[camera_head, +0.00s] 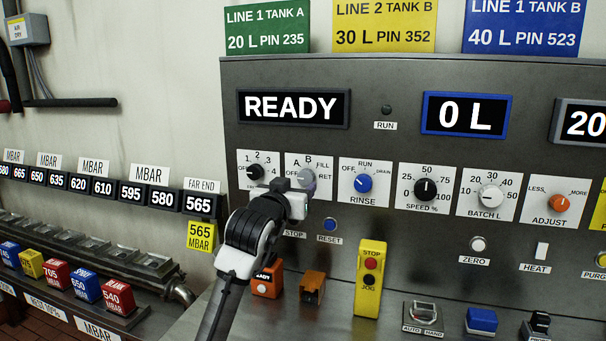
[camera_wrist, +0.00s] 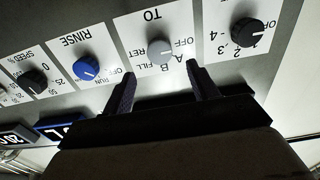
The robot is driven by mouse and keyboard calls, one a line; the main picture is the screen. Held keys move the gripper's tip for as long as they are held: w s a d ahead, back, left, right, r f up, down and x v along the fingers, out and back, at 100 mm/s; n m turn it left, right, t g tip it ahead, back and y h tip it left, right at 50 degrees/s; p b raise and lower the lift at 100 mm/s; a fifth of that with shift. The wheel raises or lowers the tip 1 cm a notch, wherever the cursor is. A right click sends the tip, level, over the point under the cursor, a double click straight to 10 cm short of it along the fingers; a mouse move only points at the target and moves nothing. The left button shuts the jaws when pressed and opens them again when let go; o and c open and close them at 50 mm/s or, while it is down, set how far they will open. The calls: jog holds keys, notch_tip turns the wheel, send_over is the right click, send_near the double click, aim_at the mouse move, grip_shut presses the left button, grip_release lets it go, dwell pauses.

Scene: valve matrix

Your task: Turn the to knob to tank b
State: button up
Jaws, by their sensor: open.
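The TO knob (camera_wrist: 160,48) is a grey round knob on a white plate, upside down in the wrist view, with OFF, A, B, FILL and RET marked around it. Its pointer is too small to read surely. In the head view the TO knob (camera_head: 307,178) is partly hidden behind my gripper (camera_head: 299,190), which is at the panel just in front of it. In the wrist view my gripper (camera_wrist: 164,72) is open, one dark finger to each side below the knob, with nothing between them. I cannot tell whether the fingers touch the panel.
A black 1-2-3-4 knob (camera_wrist: 247,32) and the blue RINSE knob (camera_wrist: 86,67) sit on either side of the TO plate. The panel display (camera_head: 293,107) reads READY. An orange block (camera_head: 268,280) and a yellow STOP/JOG box (camera_head: 370,278) stand below on the ledge.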

aim_at(305, 177)
jog(key=p+x, duration=0.1)
jog(key=x, duration=0.5)
jog(key=shift+w+p, duration=0.25)
jog(key=shift+p, duration=0.1)
jog(key=c, duration=1)
